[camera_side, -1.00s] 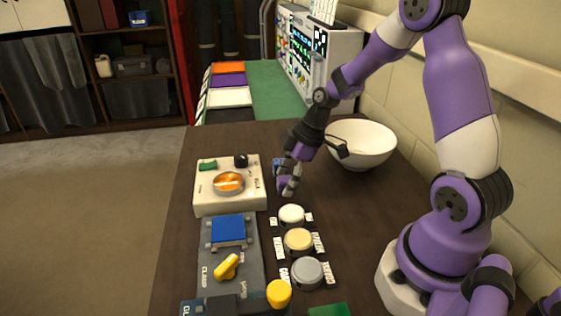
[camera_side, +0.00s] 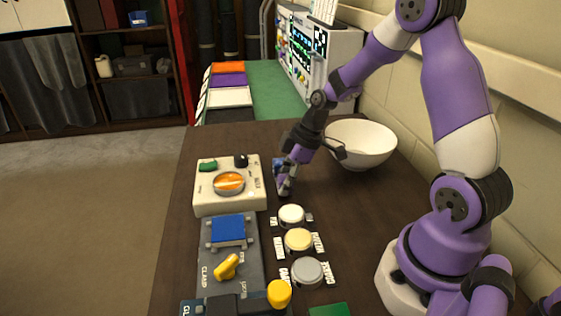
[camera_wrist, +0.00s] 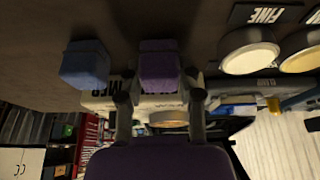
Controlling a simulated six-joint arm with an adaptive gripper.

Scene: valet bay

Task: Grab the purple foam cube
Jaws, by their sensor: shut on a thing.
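The purple foam cube (camera_wrist: 160,66) shows in the wrist view, straight ahead of my gripper (camera_wrist: 159,100) and between its two dark fingers. My gripper is shut on it. In the side view my gripper (camera_side: 283,186) points down, low over the dark table, right of the white device with the round dial. There the purple cube cannot be told apart from the purple gripper parts.
A blue cube (camera_wrist: 85,65) sits beside the purple one, and partly shows behind my gripper in the side view (camera_side: 277,164). A white bowl (camera_side: 362,142) stands right. The dial device (camera_side: 228,203) stands left. Round buttons (camera_side: 298,240) line the front.

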